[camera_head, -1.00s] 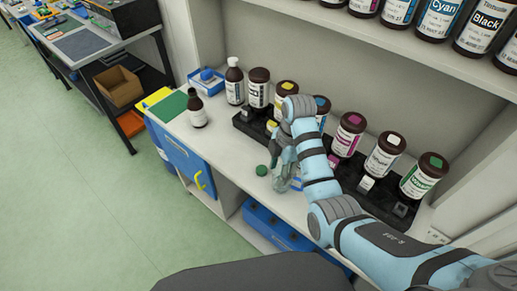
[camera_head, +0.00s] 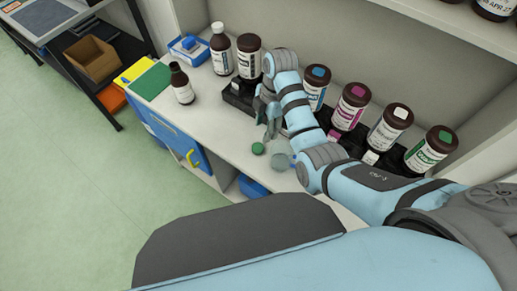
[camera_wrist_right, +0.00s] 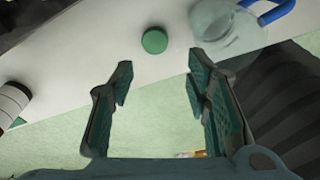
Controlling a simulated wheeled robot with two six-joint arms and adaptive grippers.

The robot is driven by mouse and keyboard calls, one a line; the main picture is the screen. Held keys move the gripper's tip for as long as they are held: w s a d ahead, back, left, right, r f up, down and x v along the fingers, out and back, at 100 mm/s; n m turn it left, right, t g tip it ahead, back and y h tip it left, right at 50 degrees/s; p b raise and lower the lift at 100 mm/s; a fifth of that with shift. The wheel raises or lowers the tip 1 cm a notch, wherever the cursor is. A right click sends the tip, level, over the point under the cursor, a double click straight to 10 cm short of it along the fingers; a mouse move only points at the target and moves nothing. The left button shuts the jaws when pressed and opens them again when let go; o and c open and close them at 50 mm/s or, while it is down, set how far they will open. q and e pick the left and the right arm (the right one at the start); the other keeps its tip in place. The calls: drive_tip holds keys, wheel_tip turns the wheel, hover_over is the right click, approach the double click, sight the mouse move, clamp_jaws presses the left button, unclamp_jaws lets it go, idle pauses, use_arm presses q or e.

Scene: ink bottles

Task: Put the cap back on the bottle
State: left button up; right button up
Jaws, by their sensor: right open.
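A green cap (camera_head: 258,148) lies on the white counter near its front edge. It also shows beyond my fingertips in the right wrist view (camera_wrist_right: 154,40). A small dark brown bottle with a white label (camera_head: 182,86) stands upright at the left of the counter, beside a green mat. A bottle is partly visible at the left edge of the wrist view (camera_wrist_right: 12,103). My right gripper (camera_head: 268,125) is open and empty, above the counter just behind the cap in the head view. Its spread fingers show in the wrist view (camera_wrist_right: 160,75). My left gripper is out of view.
A clear glass vessel (camera_head: 281,157) stands right of the cap; the wrist view shows a blue handle by it (camera_wrist_right: 268,12). Large brown ink bottles (camera_head: 350,106) sit on a black rack along the back. A white-capped bottle (camera_head: 221,52) stands back left.

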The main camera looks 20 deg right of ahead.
hover_over(258, 147)
drive_tip(key=w+d, duration=0.1)
wheel_tip(258, 147, down, 6)
drive_tip(key=shift+w+d+r+b, duration=0.1)
drive_tip(key=shift+d+b, duration=0.05)
drive_tip(key=shift+b, duration=0.2)
drive_tip(key=shift+s, duration=0.3)
drive_tip(key=shift+s+r, duration=0.15)
drive_tip(key=shift+s, duration=0.1)
drive_tip(key=f, duration=0.2)
drive_tip(key=a+f+b, duration=0.1)
drive_tip(key=f, duration=0.2)
drive_tip(key=shift+s+a+f, duration=0.1)
drive_tip(key=shift+f, duration=0.1)
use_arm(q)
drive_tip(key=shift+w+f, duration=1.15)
use_arm(e)
drive_tip(key=c, duration=0.6)
drive_tip(key=shift+r, duration=0.1)
